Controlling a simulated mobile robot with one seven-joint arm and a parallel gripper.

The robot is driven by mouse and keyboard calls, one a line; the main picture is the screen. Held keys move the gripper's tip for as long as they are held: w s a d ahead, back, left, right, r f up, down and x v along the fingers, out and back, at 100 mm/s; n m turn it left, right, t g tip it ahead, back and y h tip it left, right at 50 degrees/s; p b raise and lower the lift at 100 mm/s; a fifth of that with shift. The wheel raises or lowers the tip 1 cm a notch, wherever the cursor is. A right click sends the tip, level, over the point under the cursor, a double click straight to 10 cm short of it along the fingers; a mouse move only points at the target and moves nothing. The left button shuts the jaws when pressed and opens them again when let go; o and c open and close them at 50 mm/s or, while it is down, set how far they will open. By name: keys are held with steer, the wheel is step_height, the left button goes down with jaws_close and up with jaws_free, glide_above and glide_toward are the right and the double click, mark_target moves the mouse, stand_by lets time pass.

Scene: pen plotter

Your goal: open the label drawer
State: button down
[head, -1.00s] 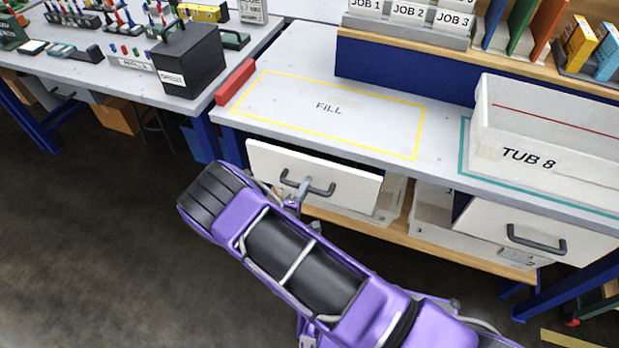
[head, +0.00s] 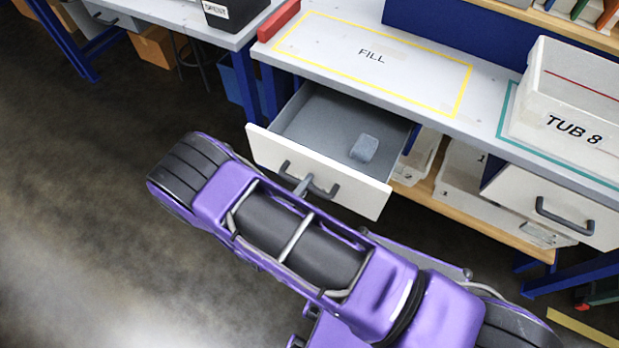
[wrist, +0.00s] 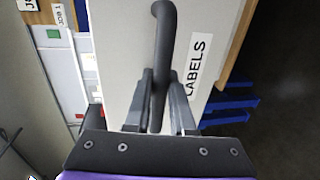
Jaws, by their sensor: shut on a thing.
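The label drawer (head: 358,193) is pulled well out from under the bench, and its grey inside shows in the head view. A small grey-blue block (head: 364,147) lies in it. Its white front carries the word LABELS (wrist: 198,66) in the wrist view. My gripper (wrist: 158,88) is shut on the drawer's dark bar handle (wrist: 165,40), one finger on each side of the bar. In the head view the handle (head: 322,190) shows beyond my purple arm, which hides most of the gripper.
The bench top has a yellow-outlined FILL area (head: 400,68), which is empty. The TUB 8 bin (head: 545,105) stands on the right. Another drawer (head: 570,205) is below it, beside white bins on a wooden shelf (head: 425,195). Dark floor (head: 90,190) is clear at left.

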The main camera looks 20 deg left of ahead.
steer(key=shift+s+a, duration=0.1)
steer(key=shift+s, duration=0.05)
steer(key=c, duration=0.8)
jaws_free()
steer(key=v, duration=1.7)
steer(key=shift+s+a, duration=0.1)
steer(key=shift+s, duration=0.05)
